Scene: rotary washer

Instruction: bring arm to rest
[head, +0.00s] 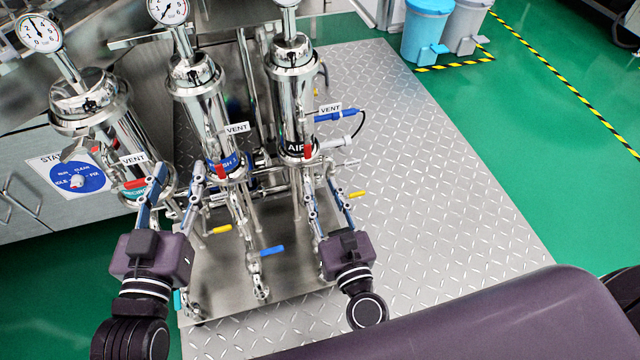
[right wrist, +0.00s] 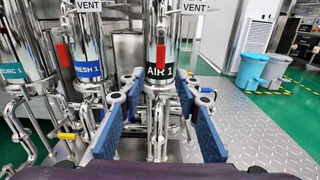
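My left gripper (head: 172,190) is at the left in the head view, in front of the leftmost steel filter housing (head: 122,125). Its two blue-padded fingers are apart with nothing seen between them. My right gripper (head: 325,190) is in front of the housing labelled AIR (head: 292,95), below its label. In the right wrist view its blue finger pads (right wrist: 160,125) stand wide apart. The AIR housing and its pipes (right wrist: 158,115) show in the gap between them. I cannot tell how far the pipes are from the fingers.
Steel pipes with yellow (head: 219,230) and blue valve handles (head: 272,250) stand close around both grippers. A blue dial (head: 78,178) is on the cabinet at left. The tread-plate floor (head: 430,200) is clear at right. Bins (head: 426,30) stand at the back.

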